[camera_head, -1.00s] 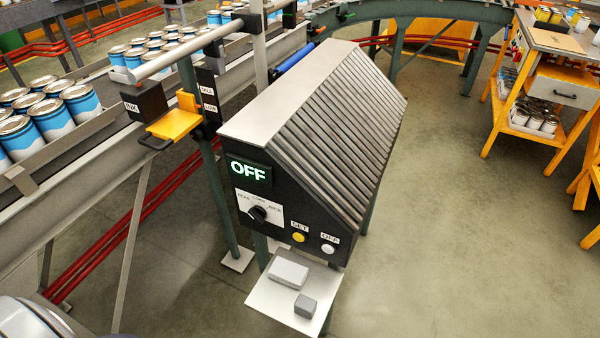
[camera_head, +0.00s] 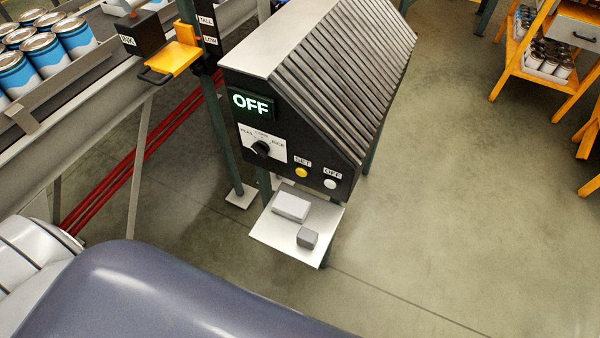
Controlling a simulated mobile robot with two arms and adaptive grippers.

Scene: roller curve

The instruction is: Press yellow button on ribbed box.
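The ribbed box (camera_head: 335,75) is a black cabinet with a sloped, ribbed grey top, standing on green legs right of the conveyor. Its front panel has a lit green OFF display (camera_head: 251,103) and a black rotary knob (camera_head: 260,149) on a white label plate. The yellow button (camera_head: 301,173), labelled SET, sits low on the panel. A white button (camera_head: 330,184), labelled OFF, is to its right. Nothing covers either button. Neither gripper shows in the head view; only smooth grey and white parts of my own body fill the lower left.
A small metal shelf (camera_head: 268,233) below the panel carries a light block (camera_head: 291,206) and a darker block (camera_head: 307,238). The conveyor (camera_head: 110,90) with blue cans runs at left. Open floor (camera_head: 440,190) lies at right.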

